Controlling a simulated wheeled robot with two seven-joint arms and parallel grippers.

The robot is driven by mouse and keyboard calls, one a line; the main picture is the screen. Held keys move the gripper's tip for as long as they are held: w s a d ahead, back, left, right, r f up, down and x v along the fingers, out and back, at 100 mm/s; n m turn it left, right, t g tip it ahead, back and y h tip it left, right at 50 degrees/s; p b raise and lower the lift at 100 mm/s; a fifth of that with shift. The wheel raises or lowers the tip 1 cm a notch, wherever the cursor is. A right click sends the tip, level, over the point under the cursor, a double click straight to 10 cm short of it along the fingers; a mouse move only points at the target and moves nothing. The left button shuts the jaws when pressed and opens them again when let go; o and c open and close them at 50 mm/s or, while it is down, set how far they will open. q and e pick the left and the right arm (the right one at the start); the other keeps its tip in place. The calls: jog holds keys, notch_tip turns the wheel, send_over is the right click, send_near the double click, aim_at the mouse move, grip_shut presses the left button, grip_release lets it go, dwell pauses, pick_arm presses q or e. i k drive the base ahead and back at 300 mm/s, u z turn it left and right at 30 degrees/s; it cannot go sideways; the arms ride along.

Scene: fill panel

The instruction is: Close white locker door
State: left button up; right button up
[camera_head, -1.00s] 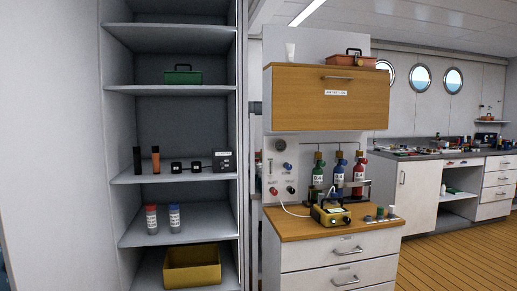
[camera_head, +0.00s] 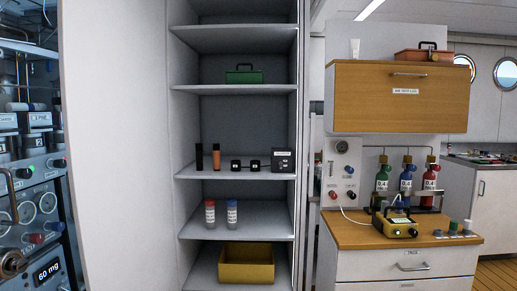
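The white locker (camera_head: 235,205) stands open in the middle of the head view, and its shelves are in plain sight. Its white door (camera_head: 115,150) is the tall flat panel on the left, swung wide open. No handle shows on the door. Neither of my grippers is in view, and neither arm shows.
The shelves hold a green box (camera_head: 244,75), a red-capped bottle (camera_head: 210,213), a blue-capped bottle (camera_head: 232,213) and a yellow bin (camera_head: 246,265). An equipment rack (camera_head: 30,180) stands left of the door. A wooden-topped fill panel cabinet (camera_head: 400,235) stands to the right.

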aim_at(111, 53)
jog(key=u, duration=0.1)
jog(key=k, duration=0.4)
jog(key=z, duration=0.45)
jog(key=i, duration=1.1)
jog(key=u, duration=0.75)
jog(key=i, duration=0.35)
jog(key=u, duration=0.15)
